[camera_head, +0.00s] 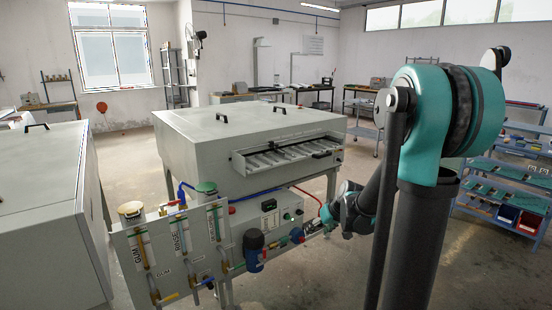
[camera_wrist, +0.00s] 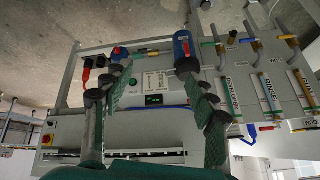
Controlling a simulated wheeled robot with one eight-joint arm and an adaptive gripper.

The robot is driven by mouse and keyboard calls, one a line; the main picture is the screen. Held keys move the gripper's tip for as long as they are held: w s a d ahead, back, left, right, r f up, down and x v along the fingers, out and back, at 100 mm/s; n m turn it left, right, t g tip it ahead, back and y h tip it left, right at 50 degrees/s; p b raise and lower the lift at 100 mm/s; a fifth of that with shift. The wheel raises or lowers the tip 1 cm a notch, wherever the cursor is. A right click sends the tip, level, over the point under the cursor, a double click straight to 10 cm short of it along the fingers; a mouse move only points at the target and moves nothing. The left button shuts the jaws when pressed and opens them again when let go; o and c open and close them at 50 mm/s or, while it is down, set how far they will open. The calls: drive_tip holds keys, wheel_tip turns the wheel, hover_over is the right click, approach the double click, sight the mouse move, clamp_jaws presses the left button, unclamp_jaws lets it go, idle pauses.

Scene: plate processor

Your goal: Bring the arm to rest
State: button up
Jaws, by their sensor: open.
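My gripper (camera_head: 318,228) is at the end of my arm, in front of the right part of the plate processor (camera_head: 240,125). In the wrist view its two green-padded fingers (camera_wrist: 156,72) are spread apart with nothing between them. The control panel with a green display (camera_wrist: 153,99) shows between and beyond the fingers. A blue and red fitting (camera_head: 297,235) is close to the fingertips in the head view; I cannot tell whether they touch.
A blue canister (camera_head: 253,250) hangs left of my gripper. A panel (camera_head: 180,255) with gum and rinse tubes stands farther left. A grey cabinet (camera_head: 45,215) is at the far left. Blue shelving (camera_head: 505,185) stands at the right, with open floor between it and the processor.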

drive_tip(key=s+d+f+m+h, duration=0.1)
drive_tip(key=s+f, duration=0.1)
drive_tip(key=s, duration=1)
drive_tip(key=s+d+f+m+g+h, duration=0.1)
drive_tip(key=s+d+f+h, duration=0.1)
drive_tip(key=s, duration=0.9)
drive_tip(key=shift+s+d+m, duration=0.3)
drive_tip(key=shift+s+m, duration=0.1)
